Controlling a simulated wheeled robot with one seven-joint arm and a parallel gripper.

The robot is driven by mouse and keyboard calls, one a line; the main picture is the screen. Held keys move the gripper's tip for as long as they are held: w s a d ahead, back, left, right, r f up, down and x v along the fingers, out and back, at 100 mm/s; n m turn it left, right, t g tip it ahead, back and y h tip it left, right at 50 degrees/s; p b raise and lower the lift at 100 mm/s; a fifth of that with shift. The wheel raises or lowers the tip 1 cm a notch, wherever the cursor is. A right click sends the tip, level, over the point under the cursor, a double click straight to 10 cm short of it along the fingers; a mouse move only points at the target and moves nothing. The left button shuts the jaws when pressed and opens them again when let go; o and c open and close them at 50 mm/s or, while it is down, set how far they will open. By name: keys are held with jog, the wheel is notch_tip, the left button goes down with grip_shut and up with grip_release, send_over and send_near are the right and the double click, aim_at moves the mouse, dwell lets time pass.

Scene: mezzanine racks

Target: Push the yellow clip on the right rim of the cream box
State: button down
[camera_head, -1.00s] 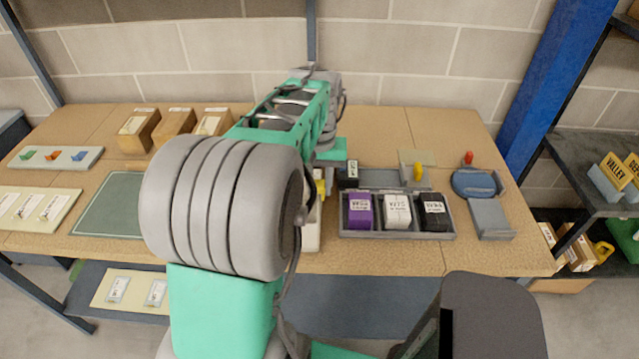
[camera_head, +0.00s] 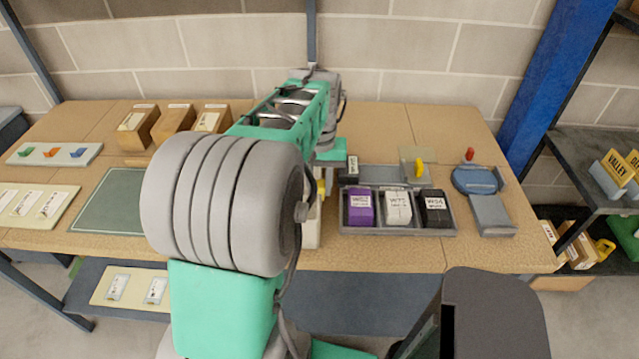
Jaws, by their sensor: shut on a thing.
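The cream box (camera_head: 312,232) stands near the front of the table, mostly hidden behind my arm. Only a narrow strip of its right side shows. A bit of the yellow clip (camera_head: 321,187) shows at its upper right, beside my arm. Whether the clip is up or pressed down cannot be seen. My gripper (camera_head: 329,164) is over the box's right side by the clip. Its fingers are largely hidden by my arm. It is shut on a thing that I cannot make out. Whether it touches the clip is hidden too.
A grey tray (camera_head: 395,233) with purple, white and black blocks is close on the right. A yellow-lever fixture (camera_head: 419,168) and a blue round fixture (camera_head: 477,181) stand farther right. A green mat (camera_head: 108,205) lies left.

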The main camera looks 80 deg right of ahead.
jog(key=c, duration=0.7)
grip_release()
jog(key=shift+c, duration=0.2)
jog(key=shift+r, duration=0.1)
jog(key=shift+r+p, duration=2.65)
jog(key=shift+r, duration=0.8)
